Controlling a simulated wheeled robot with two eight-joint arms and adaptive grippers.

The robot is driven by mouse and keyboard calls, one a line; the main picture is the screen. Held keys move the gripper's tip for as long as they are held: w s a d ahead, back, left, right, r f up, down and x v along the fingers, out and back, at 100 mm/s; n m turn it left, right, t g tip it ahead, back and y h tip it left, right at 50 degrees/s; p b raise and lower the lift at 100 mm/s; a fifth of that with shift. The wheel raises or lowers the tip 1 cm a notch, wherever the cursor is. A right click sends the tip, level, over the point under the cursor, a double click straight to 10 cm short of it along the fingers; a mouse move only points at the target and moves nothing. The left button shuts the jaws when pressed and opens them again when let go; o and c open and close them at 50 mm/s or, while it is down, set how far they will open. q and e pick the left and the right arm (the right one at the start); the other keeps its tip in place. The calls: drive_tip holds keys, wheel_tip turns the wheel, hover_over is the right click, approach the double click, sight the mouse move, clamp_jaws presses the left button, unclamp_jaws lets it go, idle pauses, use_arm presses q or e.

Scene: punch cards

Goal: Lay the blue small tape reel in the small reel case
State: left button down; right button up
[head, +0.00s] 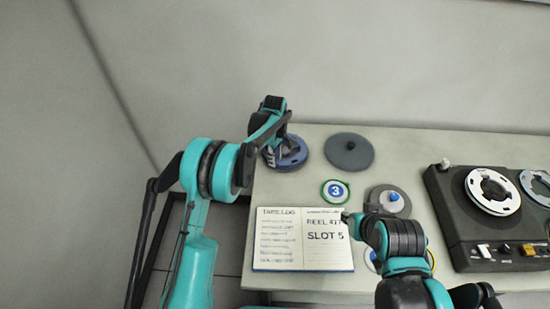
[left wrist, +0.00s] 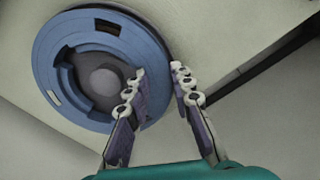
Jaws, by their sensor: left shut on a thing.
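The blue small tape reel (head: 292,160) is at the back left of the table. In the left wrist view the blue reel (left wrist: 52,55) fills the upper left, with a grey rounded hub (left wrist: 104,82) in its centre. My left gripper (left wrist: 160,72) is shut on the reel's rim, one finger across its face and one beyond its edge. I cannot tell whether the reel touches what is under it. A dark grey round piece with a knob (head: 349,151) and a grey round piece with a blue-topped centre (head: 388,200) lie to the right; which is the small reel case is unclear. My right gripper (head: 350,218) is mostly hidden.
A round badge marked 3 (head: 337,191) lies in the middle. An open tape log (head: 300,240) reading "SLOT 5" lies at the front left. A black tape player (head: 490,210) with white reels stands at the right. Another round piece is partly hidden behind my right arm.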

use_arm(q)
drive_tip(key=shift+f+b, duration=0.4)
drive_tip(key=shift+f, duration=0.15)
drive_tip(key=c, duration=1.2)
unclamp_jaws()
drive_tip(key=c, duration=0.4)
drive_tip(key=shift+r, duration=0.1)
drive_tip(key=shift+r+p, duration=2.6)
drive_tip(key=shift+r, duration=1.85)
